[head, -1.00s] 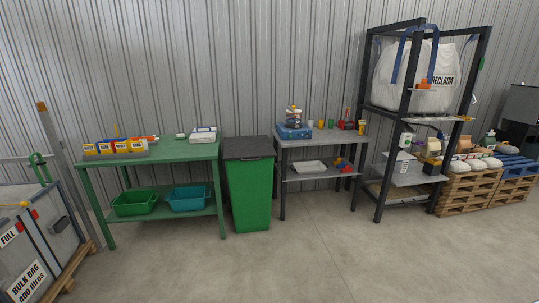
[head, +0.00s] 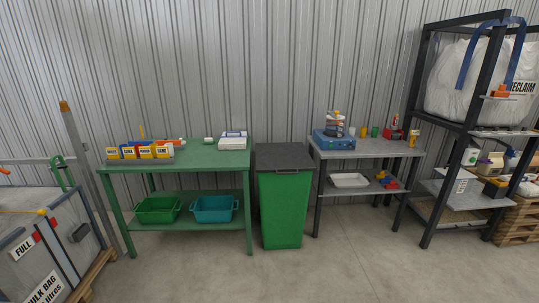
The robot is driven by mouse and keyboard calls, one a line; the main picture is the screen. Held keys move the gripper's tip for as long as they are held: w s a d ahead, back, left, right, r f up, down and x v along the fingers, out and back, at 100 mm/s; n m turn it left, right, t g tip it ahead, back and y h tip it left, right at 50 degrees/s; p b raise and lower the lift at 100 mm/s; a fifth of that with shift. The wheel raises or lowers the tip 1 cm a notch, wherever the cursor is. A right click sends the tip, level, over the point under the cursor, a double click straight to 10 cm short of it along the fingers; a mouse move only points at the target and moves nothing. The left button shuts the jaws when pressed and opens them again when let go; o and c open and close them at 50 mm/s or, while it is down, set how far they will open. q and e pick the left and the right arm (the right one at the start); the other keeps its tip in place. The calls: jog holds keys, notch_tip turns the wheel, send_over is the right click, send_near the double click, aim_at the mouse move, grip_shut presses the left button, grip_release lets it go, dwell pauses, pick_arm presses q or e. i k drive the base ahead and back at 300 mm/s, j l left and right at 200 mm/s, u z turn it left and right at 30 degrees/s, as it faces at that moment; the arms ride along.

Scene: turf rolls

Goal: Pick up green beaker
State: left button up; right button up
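A small green cup-like vessel (head: 375,132), which looks like the green beaker, stands on the grey table (head: 350,153) at the right of the head view. It is small and far off, so its exact form is hard to tell. A yellow cup (head: 364,132) and a pale cup (head: 352,132) stand to its left, and red items (head: 394,134) stand to its right. Neither of my grippers shows in the head view.
A green bin (head: 282,205) with a dark lid stands between the green workbench (head: 205,157) and the grey table. A dark rack (head: 463,130) with a white bulk bag (head: 490,85) is at right. A crate (head: 45,240) is at left. The concrete floor ahead is clear.

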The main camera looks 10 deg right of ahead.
aim_at(375, 133)
jog(key=i+j+z, duration=0.1)
jog(key=i, duration=0.7)
jog(key=i+z, duration=0.25)
jog(key=i, duration=0.15)
jog(key=i+z, duration=0.25)
jog(key=i, duration=0.2)
jog(key=i+z, duration=0.75)
jog(key=z, duration=0.15)
jog(key=i+l+z, duration=0.1)
jog(key=i+z, duration=0.85)
jog(key=i, duration=0.65)
jog(key=i+u, duration=0.4)
jog(key=i+l+u, duration=0.1)
jog(key=i+u, duration=0.45)
jog(key=u, duration=0.3)
jog(key=i+l+u, duration=0.15)
jog(key=u, duration=0.3)
jog(key=i+l+u, duration=0.2)
jog(key=u, duration=0.25)
jog(key=i+l+u, duration=0.4)
jog(key=k+j, duration=0.05)
jog(key=j, duration=0.05)
